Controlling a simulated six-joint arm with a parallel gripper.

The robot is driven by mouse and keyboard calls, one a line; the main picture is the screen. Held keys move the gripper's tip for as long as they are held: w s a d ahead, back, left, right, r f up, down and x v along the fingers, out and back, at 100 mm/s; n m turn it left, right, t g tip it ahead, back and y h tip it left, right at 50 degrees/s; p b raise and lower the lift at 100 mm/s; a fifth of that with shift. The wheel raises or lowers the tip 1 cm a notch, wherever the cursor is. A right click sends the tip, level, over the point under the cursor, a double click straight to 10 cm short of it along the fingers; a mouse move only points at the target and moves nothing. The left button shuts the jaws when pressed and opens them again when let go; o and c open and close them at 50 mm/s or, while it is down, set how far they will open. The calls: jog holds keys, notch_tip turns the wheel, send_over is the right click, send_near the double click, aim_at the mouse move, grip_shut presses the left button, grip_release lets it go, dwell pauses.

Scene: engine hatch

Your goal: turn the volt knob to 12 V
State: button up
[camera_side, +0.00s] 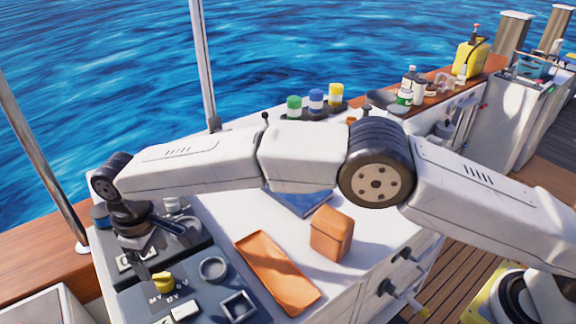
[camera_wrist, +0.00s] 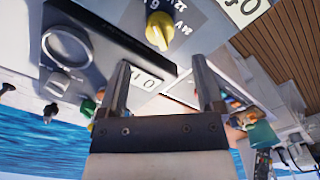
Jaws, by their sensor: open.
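The yellow volt knob (camera_side: 162,279) sits on the dark grey panel at the lower left of the side view, with 24 V and 12 V markings beside it. It also shows at the top middle of the wrist view (camera_wrist: 158,30), where a 6, a 12 and 24V are printed around it. I cannot tell which mark the knob points at. My gripper (camera_side: 161,257) is open, tilted downward close to the knob in the side view. In the wrist view its two fingers (camera_wrist: 160,68) stand apart with nothing held, and the knob appears beyond the gap between their tips.
A ring-shaped fitting (camera_side: 213,268) and a square fitting (camera_side: 238,306) share the panel. An orange tray (camera_side: 277,272), an orange box (camera_side: 331,233) and a blue book (camera_side: 300,202) lie on the white top. Green, blue and yellow-capped jars (camera_side: 316,101) stand farther back.

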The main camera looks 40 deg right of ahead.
aim_at(161, 275)
jog(key=shift+f, duration=3.3)
grip_shut()
